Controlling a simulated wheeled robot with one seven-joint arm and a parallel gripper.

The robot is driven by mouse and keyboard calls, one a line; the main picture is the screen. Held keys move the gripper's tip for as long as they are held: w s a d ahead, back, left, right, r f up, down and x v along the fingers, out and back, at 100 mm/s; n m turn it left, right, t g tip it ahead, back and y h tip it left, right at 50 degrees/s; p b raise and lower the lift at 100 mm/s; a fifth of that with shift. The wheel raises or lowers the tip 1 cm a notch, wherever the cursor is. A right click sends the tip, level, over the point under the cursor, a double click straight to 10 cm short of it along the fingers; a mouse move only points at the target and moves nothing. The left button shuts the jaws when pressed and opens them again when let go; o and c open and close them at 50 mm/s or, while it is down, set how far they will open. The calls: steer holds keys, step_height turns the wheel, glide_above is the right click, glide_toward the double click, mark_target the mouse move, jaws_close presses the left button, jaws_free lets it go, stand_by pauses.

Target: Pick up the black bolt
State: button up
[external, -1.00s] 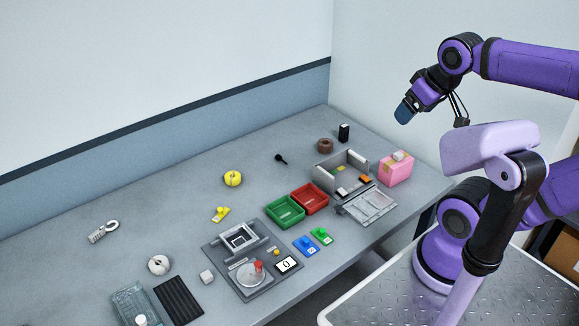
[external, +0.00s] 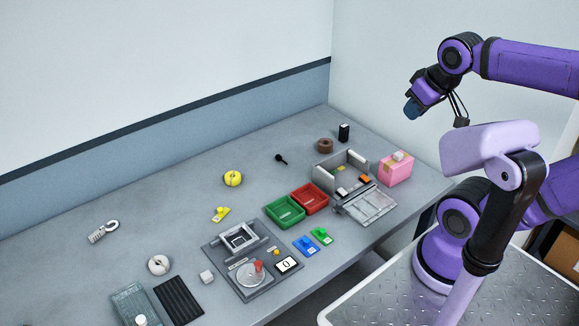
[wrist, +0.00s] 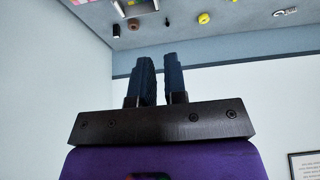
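The black bolt (external: 281,159) lies on the grey table toward the back wall, its round head toward the upper left in the external view. It shows as a small dark shape in the wrist view (wrist: 167,21), near the top edge. My gripper (external: 411,113) is high above the right end of the table, far from the bolt. In the wrist view its two dark blue fingers (wrist: 159,60) stand a little apart with nothing between them.
A grey open box (external: 320,175) and red bin (external: 311,198) are nearer the front. Table around the bolt is clear.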

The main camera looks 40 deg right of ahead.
steer(key=w+r+g, duration=0.1)
steer(key=w+r, duration=0.1)
steer(key=w, duration=1.2)
steer(key=g+y, duration=0.2)
steer(key=g, duration=0.2)
glide_above(284, 163)
steer(key=d, duration=0.1)
step_height(284, 163, down, 41)
steer(key=shift+w+d+r, duration=0.1)
steer(key=shift+w+d, duration=0.05)
steer(key=shift+a+f, duration=0.2)
steer(key=shift+f, duration=0.7)
steer(key=shift+a+f, duration=0.2)
steer(key=shift+f, duration=0.65)
steer(key=shift+a+f, duration=0.2)
steer(key=shift+f, duration=0.7)
steer(key=shift+c, duration=0.4)
